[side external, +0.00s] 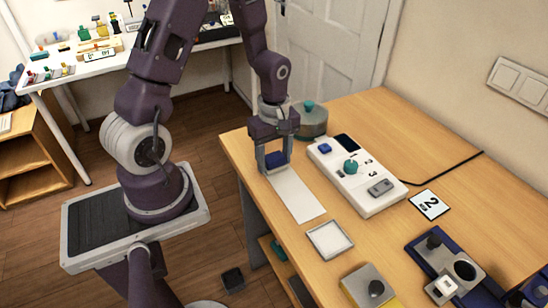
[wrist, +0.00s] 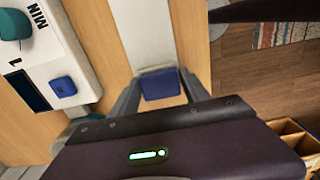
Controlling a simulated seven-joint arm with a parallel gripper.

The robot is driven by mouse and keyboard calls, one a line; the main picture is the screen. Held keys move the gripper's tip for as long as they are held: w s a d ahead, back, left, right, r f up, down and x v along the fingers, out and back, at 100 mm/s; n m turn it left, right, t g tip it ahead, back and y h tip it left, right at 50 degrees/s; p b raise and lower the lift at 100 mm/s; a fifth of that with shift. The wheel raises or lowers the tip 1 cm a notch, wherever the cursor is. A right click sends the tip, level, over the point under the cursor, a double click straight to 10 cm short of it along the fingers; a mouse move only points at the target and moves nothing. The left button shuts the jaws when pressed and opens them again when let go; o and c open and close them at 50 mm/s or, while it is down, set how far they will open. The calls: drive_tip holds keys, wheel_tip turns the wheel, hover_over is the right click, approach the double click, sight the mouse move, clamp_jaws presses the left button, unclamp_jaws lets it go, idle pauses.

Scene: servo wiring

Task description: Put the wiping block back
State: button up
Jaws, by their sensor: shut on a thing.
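The wiping block is a small blue block (side external: 276,159), held between the fingers of my gripper (side external: 277,166). It also shows in the wrist view (wrist: 160,84), with a finger at each side. My gripper points down over the far end of a long white strip (side external: 298,194) on the wooden table. The strip runs away from the block in the wrist view (wrist: 149,35). I cannot tell whether the block touches the strip. A shallow square tray with a pale rim (side external: 313,238) lies past the strip's near end and looks empty.
A white control box (side external: 372,194) with a teal knob and blue button stands right of the strip. A round container with a teal knob (side external: 311,122) is just behind my gripper. A grey-and-yellow block (side external: 354,287) with a dark knob lies beyond the tray.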

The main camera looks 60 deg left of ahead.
sight(274, 157)
drive_tip(key=shift+f, duration=0.1)
drive_tip(key=o, duration=1.3)
wheel_tip(274, 157, up, 12)
drive_tip(key=s+d+r+m+t, duration=0.2)
drive_tip(key=s+d+r+m, duration=0.1)
drive_tip(key=m, duration=0.3)
drive_tip(key=s+d+r+m+t, duration=0.1)
drive_tip(key=s+d+r+m, duration=0.2)
drive_tip(key=s+r+m, duration=0.2)
drive_tip(key=s+d+r+m+t, duration=0.2)
drive_tip(key=s+d+r+m, duration=0.2)
drive_tip(key=m, duration=0.3)
drive_tip(key=shift+s+r+t, duration=0.2)
drive_tip(key=shift+s+t, duration=0.05)
drive_tip(key=shift+t, duration=0.05)
